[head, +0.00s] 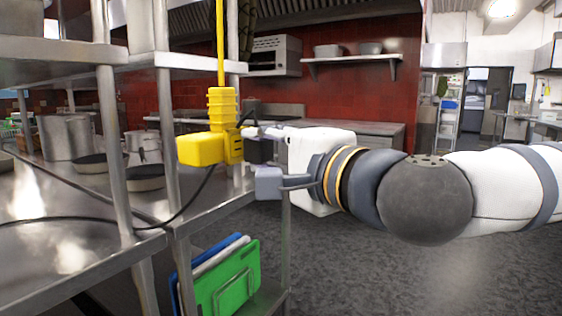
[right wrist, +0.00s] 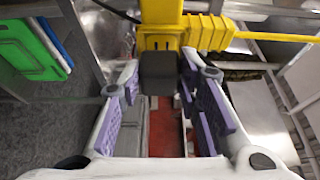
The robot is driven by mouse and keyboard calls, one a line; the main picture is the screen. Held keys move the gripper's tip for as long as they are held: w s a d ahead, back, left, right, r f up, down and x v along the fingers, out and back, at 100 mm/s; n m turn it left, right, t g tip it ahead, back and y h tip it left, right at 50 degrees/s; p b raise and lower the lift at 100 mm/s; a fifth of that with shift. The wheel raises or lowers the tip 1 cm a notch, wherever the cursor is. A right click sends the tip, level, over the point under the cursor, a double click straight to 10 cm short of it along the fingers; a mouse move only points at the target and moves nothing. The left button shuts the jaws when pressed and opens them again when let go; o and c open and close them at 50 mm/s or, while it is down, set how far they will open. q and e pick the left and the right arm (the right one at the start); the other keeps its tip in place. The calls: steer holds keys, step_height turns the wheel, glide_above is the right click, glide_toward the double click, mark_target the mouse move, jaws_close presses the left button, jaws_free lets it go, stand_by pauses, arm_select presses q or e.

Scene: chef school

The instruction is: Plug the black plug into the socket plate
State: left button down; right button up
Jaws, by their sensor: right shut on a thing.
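The black plug (head: 258,150) is between the fingers of my right gripper (head: 268,158). It also shows in the right wrist view (right wrist: 160,74), between the purple-padded fingers. The gripper is shut on it. The plug is right beside the right-hand face of a yellow socket block (head: 205,148), which hangs from a yellow cord. In the right wrist view the block (right wrist: 160,42) shows small dark slots just above the plug. I cannot tell whether the plug touches the block or is in it. My left gripper is not in view.
A steel shelf unit (head: 60,262) with pans stands at the left, its post close behind the block. A black cable (head: 185,212) runs across it. Green and blue boards (head: 230,280) stand low on its shelf. The floor at the right is clear.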

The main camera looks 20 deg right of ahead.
steer(key=shift+w+a+r, duration=0.1)
steer(key=shift+w+a, duration=0.2)
steer(key=shift+w, duration=0.05)
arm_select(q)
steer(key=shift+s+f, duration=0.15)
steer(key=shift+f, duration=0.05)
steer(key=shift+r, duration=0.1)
arm_select(e)
steer(key=shift+r, duration=0.1)
arm_select(q)
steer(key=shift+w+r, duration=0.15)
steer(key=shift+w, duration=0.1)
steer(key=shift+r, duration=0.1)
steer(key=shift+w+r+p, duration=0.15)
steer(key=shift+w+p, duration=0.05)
steer(key=shift+p, duration=0.15)
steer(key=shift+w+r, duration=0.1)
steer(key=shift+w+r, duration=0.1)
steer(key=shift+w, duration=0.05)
